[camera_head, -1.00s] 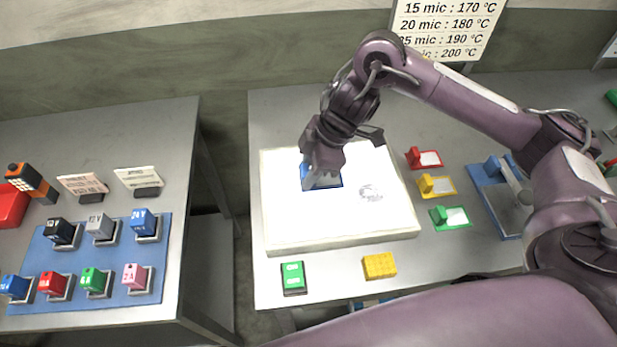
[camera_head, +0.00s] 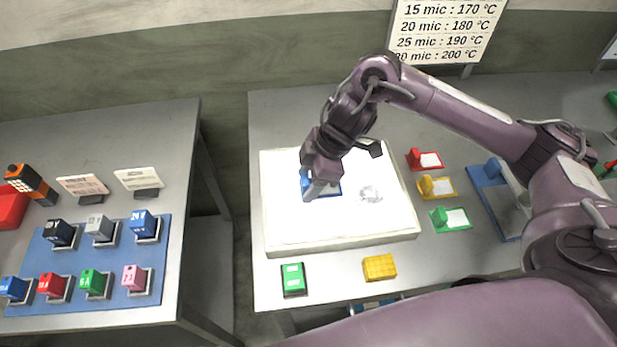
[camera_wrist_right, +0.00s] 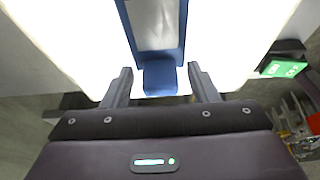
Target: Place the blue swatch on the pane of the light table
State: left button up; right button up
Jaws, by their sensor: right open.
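The blue swatch (camera_head: 333,188) lies on the glowing white pane of the light table (camera_head: 290,222), left of the pane's middle. My right gripper (camera_head: 315,188) is over it and hides part of it. In the right wrist view the swatch shows as a blue frame with a pale film (camera_wrist_right: 155,25) and a blue grip block (camera_wrist_right: 160,78). My right gripper's open fingers (camera_wrist_right: 160,86) stand on either side of the block, with a gap at each side. My left gripper is not in view.
Red (camera_head: 425,160), yellow (camera_head: 437,187) and green (camera_head: 451,218) swatches lie right of the light table. A green box (camera_head: 293,279) and a yellow block (camera_head: 380,267) sit in front. A left table holds a blue mat (camera_head: 60,270) with several coloured blocks.

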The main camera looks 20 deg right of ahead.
jog(key=p+v, duration=0.2)
jog(key=v, duration=1)
